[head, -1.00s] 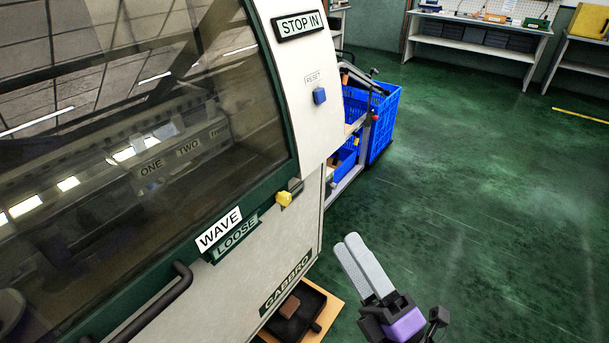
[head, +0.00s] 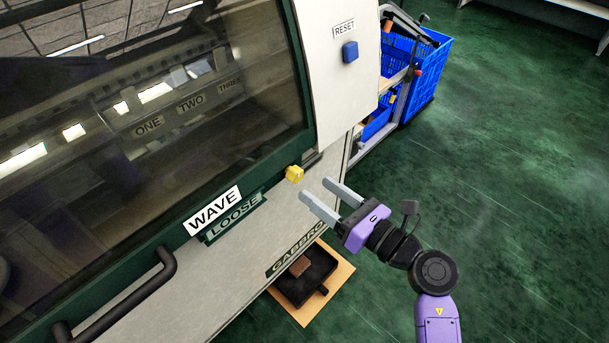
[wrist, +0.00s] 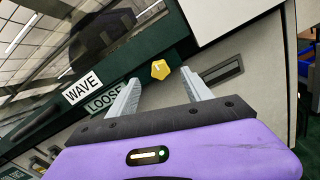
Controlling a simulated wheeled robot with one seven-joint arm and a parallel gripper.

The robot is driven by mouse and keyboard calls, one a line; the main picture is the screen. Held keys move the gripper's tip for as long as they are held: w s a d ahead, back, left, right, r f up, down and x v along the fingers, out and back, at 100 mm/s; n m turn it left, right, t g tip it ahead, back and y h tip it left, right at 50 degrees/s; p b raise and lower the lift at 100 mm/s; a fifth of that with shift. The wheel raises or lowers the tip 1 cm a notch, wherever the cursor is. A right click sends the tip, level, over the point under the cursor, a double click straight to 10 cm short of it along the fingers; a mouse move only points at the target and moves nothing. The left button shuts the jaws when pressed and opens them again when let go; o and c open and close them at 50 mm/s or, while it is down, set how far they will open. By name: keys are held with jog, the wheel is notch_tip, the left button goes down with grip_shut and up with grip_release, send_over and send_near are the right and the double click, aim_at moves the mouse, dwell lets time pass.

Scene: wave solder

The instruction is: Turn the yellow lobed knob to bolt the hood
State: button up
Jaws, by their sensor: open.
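The yellow lobed knob (head: 294,174) sits at the lower right corner of the dark glazed hood (head: 170,120), on its green frame. It also shows in the wrist view (wrist: 160,70), ahead of my fingers and between their lines. My gripper (head: 322,194) is open and empty, its two grey fingers pointing at the knob from the right. It also shows in the wrist view (wrist: 158,92). A gap is visible between the fingertips and the knob; nothing hides the knob. A "LOOSE" plate (head: 234,214) is beside the "WAVE" sign (head: 214,210), left of the knob.
A black hood handle (head: 125,300) is at the lower left. A blue reset button (head: 350,52) is on the pale panel above the knob. A black tray (head: 304,279) on a wooden board lies below. Blue crates (head: 428,80) stand behind. The green floor at right is clear.

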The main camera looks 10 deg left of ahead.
aim_at(299, 176)
jog(key=shift+x, duration=2.7)
grip_shut()
